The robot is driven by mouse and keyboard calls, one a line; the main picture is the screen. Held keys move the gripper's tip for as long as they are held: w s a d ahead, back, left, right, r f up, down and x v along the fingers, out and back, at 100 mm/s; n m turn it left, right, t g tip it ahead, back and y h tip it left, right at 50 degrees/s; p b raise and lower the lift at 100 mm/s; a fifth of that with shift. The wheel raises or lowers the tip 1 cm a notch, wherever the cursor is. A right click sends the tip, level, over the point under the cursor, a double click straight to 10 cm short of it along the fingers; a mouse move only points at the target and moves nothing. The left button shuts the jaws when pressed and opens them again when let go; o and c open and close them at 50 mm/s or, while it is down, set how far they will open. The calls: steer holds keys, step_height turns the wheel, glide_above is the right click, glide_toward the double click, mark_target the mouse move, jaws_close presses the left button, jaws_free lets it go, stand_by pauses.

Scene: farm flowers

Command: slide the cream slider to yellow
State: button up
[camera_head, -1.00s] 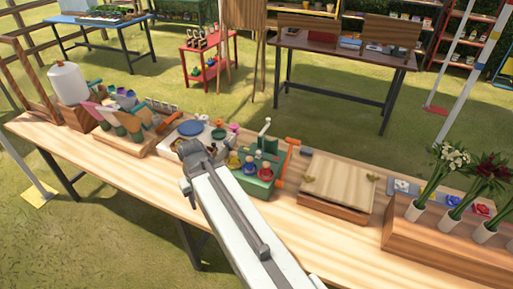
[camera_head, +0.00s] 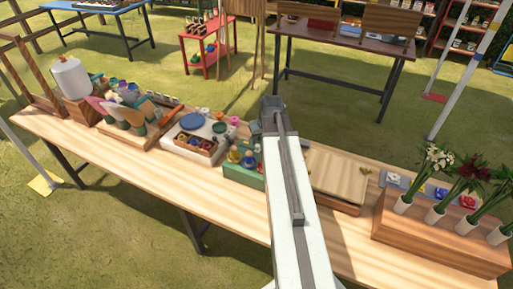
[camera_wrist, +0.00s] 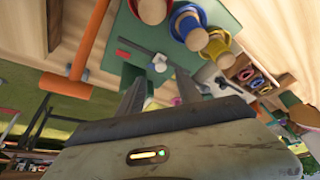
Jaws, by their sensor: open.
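My gripper (camera_head: 272,108) is above the far edge of the wooden table, beyond the green box (camera_head: 240,174). In the wrist view my gripper (camera_wrist: 160,90) shows two dark fingers apart with nothing between them. Ahead of them is the green panel of the box (camera_wrist: 132,72), with a dark grey bar, a small red piece (camera_wrist: 122,54) and a small pale knob (camera_wrist: 160,62). I cannot tell whether this knob is the cream slider. A strip (camera_head: 408,184) behind the flower planter carries white, yellow, blue and red flower shapes. My arm hides part of the box.
A wooden board (camera_head: 338,170) lies right of my arm. The flower planter (camera_head: 430,235) stands at the right. The table's front left is bare.

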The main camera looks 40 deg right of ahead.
mark_target(258, 145)
steer(key=b+x, duration=0.4)
steer(key=x, duration=0.2)
steer(key=shift+f, duration=0.15)
jaws_close()
stand_by(1.1)
